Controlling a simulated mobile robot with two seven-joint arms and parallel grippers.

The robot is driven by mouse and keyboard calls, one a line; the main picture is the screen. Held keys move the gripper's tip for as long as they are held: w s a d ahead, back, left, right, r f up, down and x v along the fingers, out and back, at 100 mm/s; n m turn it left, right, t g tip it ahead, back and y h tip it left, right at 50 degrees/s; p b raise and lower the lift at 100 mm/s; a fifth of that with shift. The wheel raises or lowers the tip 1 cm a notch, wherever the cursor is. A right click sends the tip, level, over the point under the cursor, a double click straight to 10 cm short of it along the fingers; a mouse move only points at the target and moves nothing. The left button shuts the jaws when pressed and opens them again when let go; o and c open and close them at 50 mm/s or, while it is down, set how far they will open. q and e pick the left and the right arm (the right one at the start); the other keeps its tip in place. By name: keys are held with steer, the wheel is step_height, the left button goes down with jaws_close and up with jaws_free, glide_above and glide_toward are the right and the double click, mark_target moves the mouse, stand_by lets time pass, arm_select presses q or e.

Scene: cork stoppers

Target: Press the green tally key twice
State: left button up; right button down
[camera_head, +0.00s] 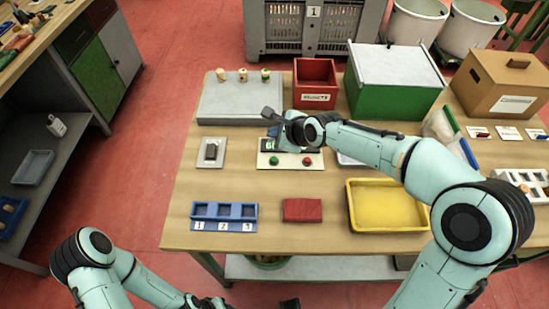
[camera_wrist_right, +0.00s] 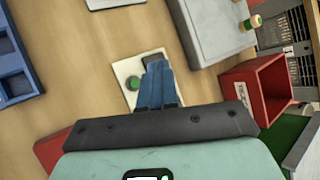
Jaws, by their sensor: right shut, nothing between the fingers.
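The tally box is a cream panel (camera_head: 316,152) in the middle of the table. It carries a green key (camera_head: 276,160), a red key (camera_head: 307,161) and a small display with a green figure (camera_head: 270,145). My right gripper (camera_head: 273,132) is at the panel's back edge, fingers together and empty. In the right wrist view its blue fingers (camera_wrist_right: 156,84) overlap the panel (camera_wrist_right: 121,70), beside the green key (camera_wrist_right: 132,83). Contact cannot be told; the red key is hidden there. At the bottom edge, only a dark part of my left gripper (camera_head: 290,303) shows.
A grey slab (camera_head: 228,105) with several cork stoppers and a red bin (camera_head: 316,82) stand behind. A blue numbered rack (camera_head: 224,217), a red block (camera_head: 302,210) and a yellow tray (camera_head: 387,206) lie in front. A grey plate with a dark piece (camera_head: 211,153) is left.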

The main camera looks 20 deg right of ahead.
steer(key=b, duration=0.5)
glide_above(276, 161)
step_height(276, 161, down, 8)
steer(key=shift+a+r, duration=0.1)
arm_select(q)
step_height(276, 161, down, 6)
steer(key=s, duration=0.2)
steer(key=shift+s+b, duration=0.25)
steer(key=shift+b, duration=0.1)
arm_select(e)
steer(key=shift+f, duration=0.45)
arm_select(q)
steer(key=shift+f, duration=0.2)
arm_select(e)
steer(key=shift+f, duration=0.15)
arm_select(q)
steer(key=shift+s+f+b, duration=0.15)
steer(key=shift+f+b, duration=0.15)
steer(key=shift+b, duration=0.15)
arm_select(e)
steer(key=shift+f, duration=0.3)
